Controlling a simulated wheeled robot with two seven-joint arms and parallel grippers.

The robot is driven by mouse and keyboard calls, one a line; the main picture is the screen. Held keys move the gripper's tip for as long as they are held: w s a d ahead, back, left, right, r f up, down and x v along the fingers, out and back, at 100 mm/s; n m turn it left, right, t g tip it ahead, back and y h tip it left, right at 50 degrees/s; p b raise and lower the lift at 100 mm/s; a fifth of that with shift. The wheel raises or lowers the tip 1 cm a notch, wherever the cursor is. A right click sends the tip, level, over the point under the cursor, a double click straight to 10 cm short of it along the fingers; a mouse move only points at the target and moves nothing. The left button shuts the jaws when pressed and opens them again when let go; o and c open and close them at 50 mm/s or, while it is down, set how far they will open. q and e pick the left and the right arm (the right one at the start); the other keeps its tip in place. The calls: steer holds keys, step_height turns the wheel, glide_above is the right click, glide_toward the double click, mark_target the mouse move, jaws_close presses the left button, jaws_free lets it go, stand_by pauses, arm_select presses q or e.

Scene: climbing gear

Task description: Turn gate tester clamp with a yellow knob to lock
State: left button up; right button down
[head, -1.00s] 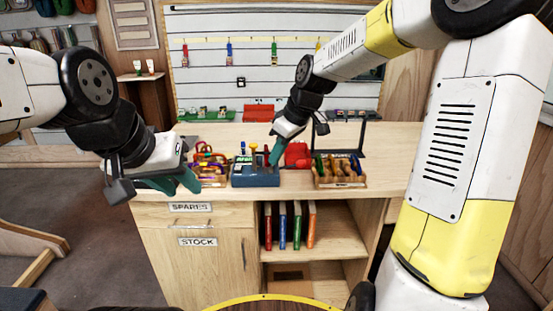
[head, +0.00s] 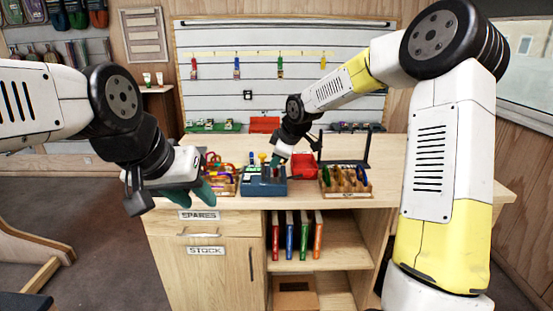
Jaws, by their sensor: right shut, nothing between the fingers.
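The gate tester (head: 264,188) is a blue-grey box on the wooden bench, near its front edge. A small yellow knob (head: 262,156) stands up at its top. My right gripper (head: 276,162) is shut and empty, with its fingertips at the tester's top, close to the right of the knob. I cannot tell whether it touches the knob or the tester. The clamp itself is too small to make out. My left gripper (head: 203,192) hangs in front of the bench, left of the tester and away from it. Its finger gap is not clear.
A wooden rack (head: 226,188) of colourful gear stands left of the tester. A red object (head: 304,166) and another wooden rack (head: 345,188) stand to its right. A dark frame rises behind. The bench's right end is clear.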

steer(key=shift+w+f, duration=0.1)
steer(key=shift+w, duration=0.6)
steer(key=shift+w+d+n+g+y, duration=0.3)
steer(key=shift+n, duration=0.3)
steer(key=shift+w+d+n, duration=0.15)
steer(key=shift+w+n, duration=0.05)
steer(key=shift+n, duration=0.3)
steer(key=shift+w+d+n+g+y, duration=0.2)
steer(key=shift+w+n+g+y, duration=0.45)
steer(key=shift+n, duration=0.45)
steer(key=n, duration=0.1)
steer(key=w+n+g, duration=0.1)
steer(key=n, duration=0.1)
steer(key=w+n+g+y, duration=0.1)
steer(key=shift+n+g, duration=0.25)
steer(key=shift+n, duration=0.05)
steer(key=shift+w, duration=0.15)
steer(key=shift+w+a, duration=0.1)
steer(key=shift+w, duration=0.1)
